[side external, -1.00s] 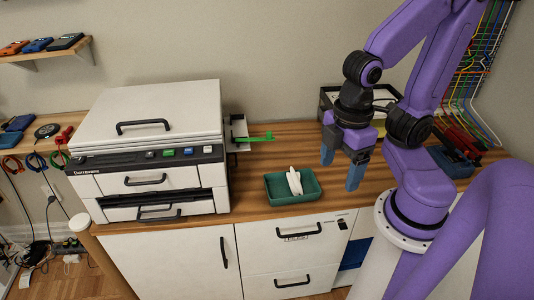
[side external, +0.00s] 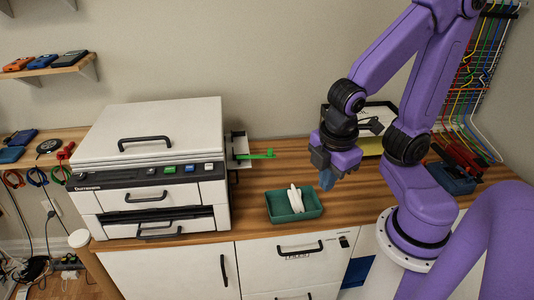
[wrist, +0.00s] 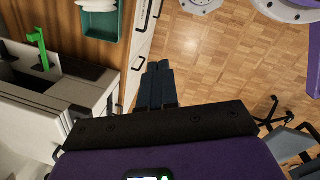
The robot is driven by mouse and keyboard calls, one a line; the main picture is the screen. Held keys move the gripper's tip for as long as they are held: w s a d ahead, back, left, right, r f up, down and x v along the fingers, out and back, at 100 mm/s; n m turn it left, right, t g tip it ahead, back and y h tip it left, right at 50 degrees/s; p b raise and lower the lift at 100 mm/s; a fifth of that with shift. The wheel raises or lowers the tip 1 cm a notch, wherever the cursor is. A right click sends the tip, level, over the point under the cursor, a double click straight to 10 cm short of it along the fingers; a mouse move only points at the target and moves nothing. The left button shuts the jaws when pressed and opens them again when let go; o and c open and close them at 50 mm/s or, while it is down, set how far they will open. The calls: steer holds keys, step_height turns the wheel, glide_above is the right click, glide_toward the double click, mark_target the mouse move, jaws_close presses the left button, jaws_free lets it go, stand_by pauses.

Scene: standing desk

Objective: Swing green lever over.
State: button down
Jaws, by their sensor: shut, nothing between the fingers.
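The green lever (side external: 256,155) sticks out to the right from a bracket (side external: 238,146) on the right side of the white printer-like machine. The lever also shows in the wrist view (wrist: 40,46), at the upper left. My gripper (side external: 327,180) is shut and empty. It hangs in the air to the right of the lever, well apart from it, beyond the green tray. Its blue fingers are together in the wrist view (wrist: 157,85).
The white machine (side external: 150,165) stands on the left of the wooden desk. A black-framed tray (side external: 372,140) and a blue-red tool (side external: 455,178) are at the right. Desk behind the green tray is clear.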

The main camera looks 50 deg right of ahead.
steer(key=w+d+f+n+t+h, duration=0.2)
steer(key=w+n+h, duration=0.1)
steer(key=w+n, duration=0.3)
steer(key=w+d+f+n+t+h, duration=0.3)
steer(key=w+n, duration=0.3)
steer(key=w, duration=0.5)
steer(key=shift+w, duration=0.1)
glide_toward(271, 153)
steer(key=x, duration=0.3)
steer(key=f+x, duration=0.1)
steer(key=x, duration=0.1)
steer(key=shift+a, duration=0.3)
steer(key=shift+w+d, duration=0.25)
steer(key=shift+d, duration=0.25)
steer(key=shift+d, duration=0.1)
